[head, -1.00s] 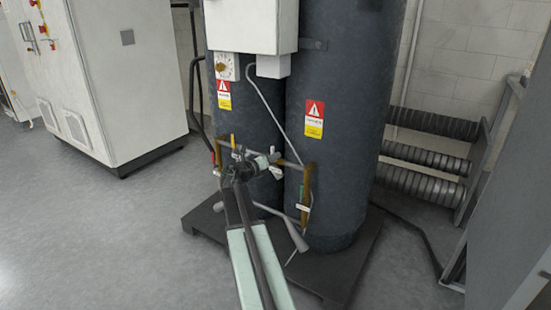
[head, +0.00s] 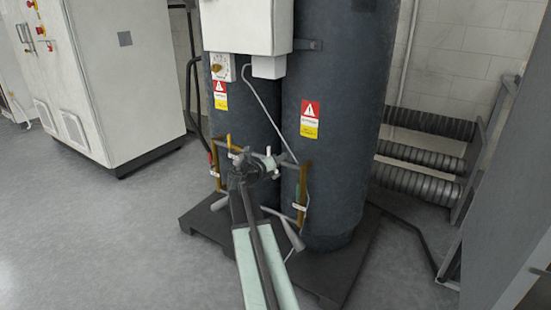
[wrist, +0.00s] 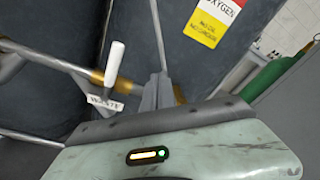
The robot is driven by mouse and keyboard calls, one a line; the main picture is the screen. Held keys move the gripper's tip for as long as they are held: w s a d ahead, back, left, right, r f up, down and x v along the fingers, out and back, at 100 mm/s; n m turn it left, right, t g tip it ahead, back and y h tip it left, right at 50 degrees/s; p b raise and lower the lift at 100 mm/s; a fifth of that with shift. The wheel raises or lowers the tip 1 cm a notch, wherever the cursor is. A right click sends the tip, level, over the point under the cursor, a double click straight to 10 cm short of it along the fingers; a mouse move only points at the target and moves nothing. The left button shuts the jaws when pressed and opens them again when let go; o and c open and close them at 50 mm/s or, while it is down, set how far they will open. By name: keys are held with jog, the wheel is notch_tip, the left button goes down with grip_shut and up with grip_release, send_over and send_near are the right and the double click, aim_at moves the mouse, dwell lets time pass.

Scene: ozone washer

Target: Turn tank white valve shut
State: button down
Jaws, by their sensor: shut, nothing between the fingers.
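The white valve handle (wrist: 115,62) stands nearly upright in the wrist view, on a brass fitting (wrist: 97,77) of a grey pipe. A small white tag (wrist: 104,102) hangs below it. My gripper (wrist: 158,88) is shut and empty, just right of the handle, with a visible gap between them. In the head view my gripper (head: 270,164) is at the piping in front of the dark tanks (head: 338,130). A small white piece (head: 268,151) shows by its tip, probably the handle. My arm hides part of the piping.
A white box (head: 245,25) is fixed high on the tanks. Brass pipes (head: 303,190) stand at the right of the piping. A green cylinder (wrist: 275,82) shows at right in the wrist view. The floor at left is clear, before a white cabinet (head: 100,90).

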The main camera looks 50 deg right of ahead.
jog(key=a, duration=1)
jog(key=shift+w, duration=0.2)
jog(key=shift+a+f, duration=0.1)
